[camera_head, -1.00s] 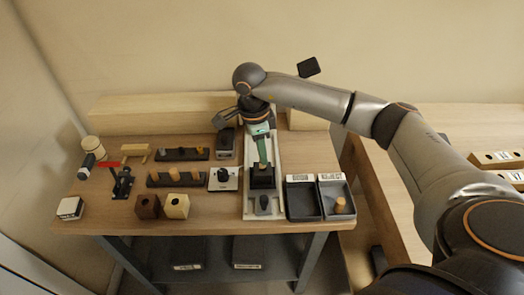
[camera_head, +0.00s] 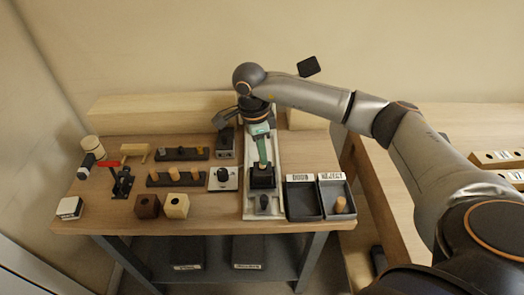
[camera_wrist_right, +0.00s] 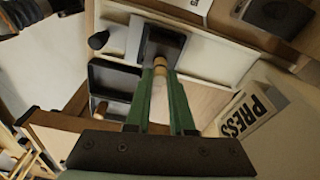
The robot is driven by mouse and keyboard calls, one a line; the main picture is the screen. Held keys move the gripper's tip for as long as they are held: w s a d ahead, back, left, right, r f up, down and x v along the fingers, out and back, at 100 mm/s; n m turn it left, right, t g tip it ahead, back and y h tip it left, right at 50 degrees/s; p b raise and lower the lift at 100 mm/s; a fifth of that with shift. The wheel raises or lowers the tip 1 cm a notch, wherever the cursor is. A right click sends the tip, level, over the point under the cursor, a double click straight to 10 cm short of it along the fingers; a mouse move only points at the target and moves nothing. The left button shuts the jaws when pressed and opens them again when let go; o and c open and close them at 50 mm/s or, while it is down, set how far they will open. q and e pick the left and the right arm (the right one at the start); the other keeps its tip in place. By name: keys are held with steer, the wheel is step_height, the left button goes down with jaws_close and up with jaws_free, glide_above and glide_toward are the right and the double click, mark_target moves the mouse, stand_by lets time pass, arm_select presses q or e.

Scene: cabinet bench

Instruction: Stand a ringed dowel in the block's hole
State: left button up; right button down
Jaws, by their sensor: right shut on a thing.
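My right gripper (camera_head: 264,160) points down over a dark block (camera_head: 263,182) on the white board. Its green fingers are shut on a tan dowel (camera_wrist_right: 160,70), which shows between the fingertips in the right wrist view. The dowel's far end is at the dark block (camera_wrist_right: 178,43), against its dark hole; I cannot tell how deep it sits. The ring on the dowel is not clear. My left gripper is not in view.
Two trays stand right of the board; the reject tray (camera_head: 322,192) holds a dowel (camera_head: 340,204). Racks with dowels (camera_head: 173,174), a dark brown block (camera_head: 147,206) and a light wooden block (camera_head: 176,206) stand to the left. A black knob (camera_head: 263,203) is in front of the dark block.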

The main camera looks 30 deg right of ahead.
steer(key=shift+f+b, duration=0.7)
steer(key=shift+f, duration=0.3)
stand_by(0.8)
steer(key=c, duration=0.5)
jaws_free()
steer(key=shift+c, duration=0.2)
steer(key=shift+r, duration=0.1)
step_height(320, 180, up, 7)
steer(key=p, duration=0.4)
steer(key=shift+w+a+p, duration=0.15)
steer(key=shift+a+p, duration=0.25)
